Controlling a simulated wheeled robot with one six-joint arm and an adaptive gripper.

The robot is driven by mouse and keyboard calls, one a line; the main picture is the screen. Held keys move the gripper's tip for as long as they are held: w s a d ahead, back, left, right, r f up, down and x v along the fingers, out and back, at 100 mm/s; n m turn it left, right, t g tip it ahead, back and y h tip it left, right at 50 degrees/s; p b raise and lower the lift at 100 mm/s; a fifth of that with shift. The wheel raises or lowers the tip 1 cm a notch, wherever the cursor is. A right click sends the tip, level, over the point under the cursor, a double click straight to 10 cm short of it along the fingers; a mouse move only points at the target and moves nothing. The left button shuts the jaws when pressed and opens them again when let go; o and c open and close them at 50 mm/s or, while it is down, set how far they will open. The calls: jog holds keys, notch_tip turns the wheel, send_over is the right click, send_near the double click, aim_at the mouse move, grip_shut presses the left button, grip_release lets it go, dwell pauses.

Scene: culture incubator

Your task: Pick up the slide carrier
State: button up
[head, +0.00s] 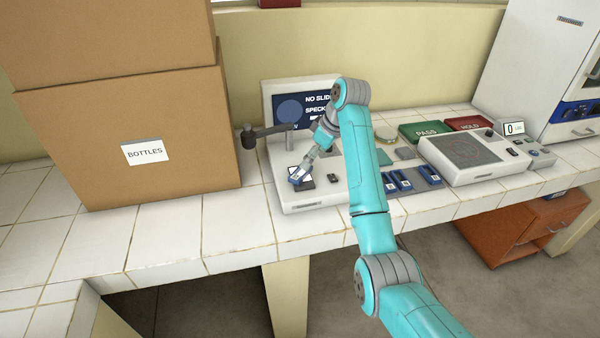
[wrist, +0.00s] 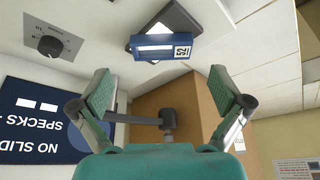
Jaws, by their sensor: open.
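A blue slide carrier (wrist: 152,52) with a white label and a small printed code sits at a dark stage plate (wrist: 181,18) on the white instrument, ahead of my fingers in the wrist view. In the head view the carrier (head: 297,173) is by the stage on the white instrument base (head: 305,198). My gripper (wrist: 163,92) is open, with its two green-padded fingers apart and nothing between them. The carrier lies beyond the fingertips, roughly centred between them. In the head view my gripper (head: 309,160) is just above the carrier, partly hiding it.
A monitor (head: 291,108) reading "NO SLID…" stands behind the stage, with a dark arm (head: 268,132) beside it. A large BOTTLES box (head: 130,135) is at left. More blue carriers (head: 405,182) lie at right, near green PASS (head: 424,131) and red HOLD (head: 468,124) trays.

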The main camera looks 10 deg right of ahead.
aim_at(302, 172)
jog(key=shift+a+x, duration=0.15)
jog(key=shift+x, duration=1.6)
jog(key=shift+a+x, duration=0.15)
jog(key=shift+x, duration=1.6)
jog(key=shift+w+r, duration=0.15)
jog(key=c, duration=0.9)
jog(key=shift+r, duration=0.15)
